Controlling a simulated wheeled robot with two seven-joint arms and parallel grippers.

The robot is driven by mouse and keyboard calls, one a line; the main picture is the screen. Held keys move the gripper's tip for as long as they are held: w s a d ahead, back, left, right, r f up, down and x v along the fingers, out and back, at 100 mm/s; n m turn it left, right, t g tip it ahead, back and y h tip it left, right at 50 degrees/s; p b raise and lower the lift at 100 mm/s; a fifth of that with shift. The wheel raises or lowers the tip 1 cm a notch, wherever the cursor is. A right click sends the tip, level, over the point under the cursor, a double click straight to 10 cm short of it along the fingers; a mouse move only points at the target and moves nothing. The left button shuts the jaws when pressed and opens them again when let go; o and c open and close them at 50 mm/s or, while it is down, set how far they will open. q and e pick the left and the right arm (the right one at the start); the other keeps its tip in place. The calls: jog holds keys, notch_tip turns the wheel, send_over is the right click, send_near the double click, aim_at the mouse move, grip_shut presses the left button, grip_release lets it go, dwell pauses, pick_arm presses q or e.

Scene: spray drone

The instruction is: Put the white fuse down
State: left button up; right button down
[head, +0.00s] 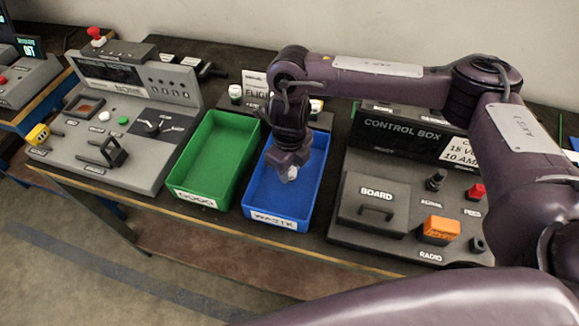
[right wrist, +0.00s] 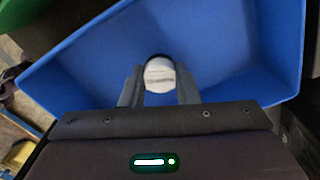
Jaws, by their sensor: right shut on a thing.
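The white fuse (right wrist: 159,75) is small and round-ended in the right wrist view. My right gripper (right wrist: 159,88) is shut on it, one finger on each side. In the head view the right gripper (head: 289,170) is over the blue bin (head: 262,207), with the fuse (head: 286,174) just showing below its fingers. The blue bin fills most of the right wrist view (right wrist: 235,60); its floor around the fuse looks empty. I cannot tell whether the fuse touches the bin floor. My left gripper is not in view.
A green bin (head: 197,190) stands left of the blue one. A grey console (head: 105,150) with switches is at the left. The control box (head: 385,225) with an orange part (head: 440,229) stands close on the right. The table's front edge is near the bins.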

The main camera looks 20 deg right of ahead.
jog(key=c, duration=1.1)
grip_release()
notch_tip(320, 180, up, 12)
jog(key=shift+p, duration=0.35)
